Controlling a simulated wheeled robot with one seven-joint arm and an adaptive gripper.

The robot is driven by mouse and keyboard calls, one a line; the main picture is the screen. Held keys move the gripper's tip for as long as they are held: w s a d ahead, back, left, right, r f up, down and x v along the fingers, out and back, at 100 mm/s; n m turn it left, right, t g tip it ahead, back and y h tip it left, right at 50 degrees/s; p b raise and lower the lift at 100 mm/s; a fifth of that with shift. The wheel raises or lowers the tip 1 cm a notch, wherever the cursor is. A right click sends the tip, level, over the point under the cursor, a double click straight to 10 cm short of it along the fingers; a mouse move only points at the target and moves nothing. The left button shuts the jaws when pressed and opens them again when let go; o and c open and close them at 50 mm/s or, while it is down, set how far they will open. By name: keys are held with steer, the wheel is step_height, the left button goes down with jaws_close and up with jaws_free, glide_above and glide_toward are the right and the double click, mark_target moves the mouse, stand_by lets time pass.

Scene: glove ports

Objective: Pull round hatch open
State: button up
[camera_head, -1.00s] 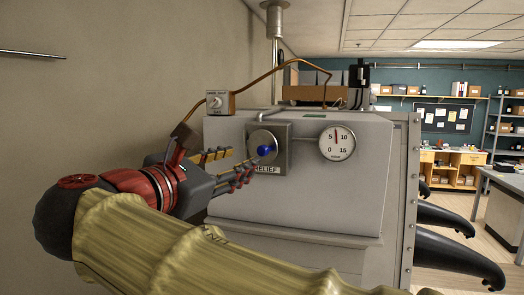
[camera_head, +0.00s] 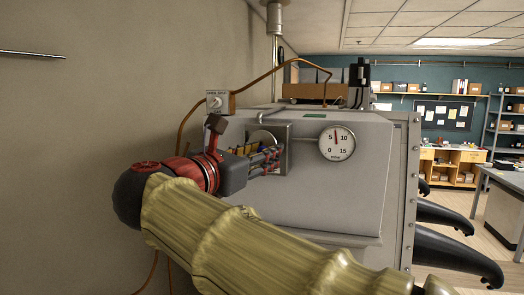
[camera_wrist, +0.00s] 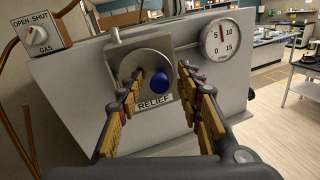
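The round hatch (camera_wrist: 140,62) is a grey metal disc on a square plate marked RELIEF, on the grey cabinet's sloping face. It looks closed. A blue ball knob (camera_wrist: 159,82) stands out from it. My gripper (camera_wrist: 160,78) is open, with one finger left of the knob and one right of it, both apart from it in the wrist view. How deep the fingertips reach past the knob is unclear. In the head view my gripper (camera_head: 268,157) covers the knob and most of the hatch (camera_head: 262,137).
A round pressure gauge (camera_head: 337,142) is right of the hatch. A plain wall (camera_head: 90,120) rises close on the left. Black gloves (camera_head: 440,215) stick out from the cabinet's right side.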

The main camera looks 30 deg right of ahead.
steer(key=shift+d, duration=0.1)
steer(key=shift+c, duration=0.8)
steer(key=c, duration=0.8)
